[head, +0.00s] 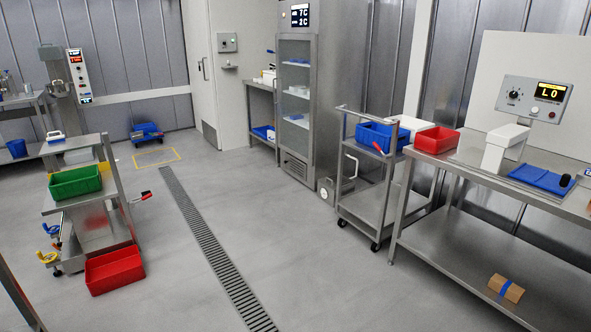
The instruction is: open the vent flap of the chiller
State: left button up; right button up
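The chiller (325,80) appears to be the tall steel cabinet at the back centre, with a glass door (296,85) that looks shut and shelves behind it. A dark display (300,15) at its top reads 7C and 2C. A slatted grille (295,167) is at its foot. I cannot make out which part is the vent flap, or whether it is open. Neither of my grippers is in view.
A steel cart (365,205) with a blue bin (382,138) stands right of the chiller, close to a steel bench (450,170). A small grey unit (326,190) sits low beside the chiller. Open floor with a drain grate (205,235) lies in front.

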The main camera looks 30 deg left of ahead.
aim_at(297, 167)
jog(key=i+j+u, duration=0.45)
jog(key=i, duration=0.5)
jog(key=i+u, duration=0.4)
jog(key=i, duration=0.6)
jog(key=i+l+u, duration=0.25)
jog(key=i+u, duration=0.2)
jog(key=i, duration=0.55)
jog(key=i+u, duration=0.35)
jog(key=i, duration=1.45)
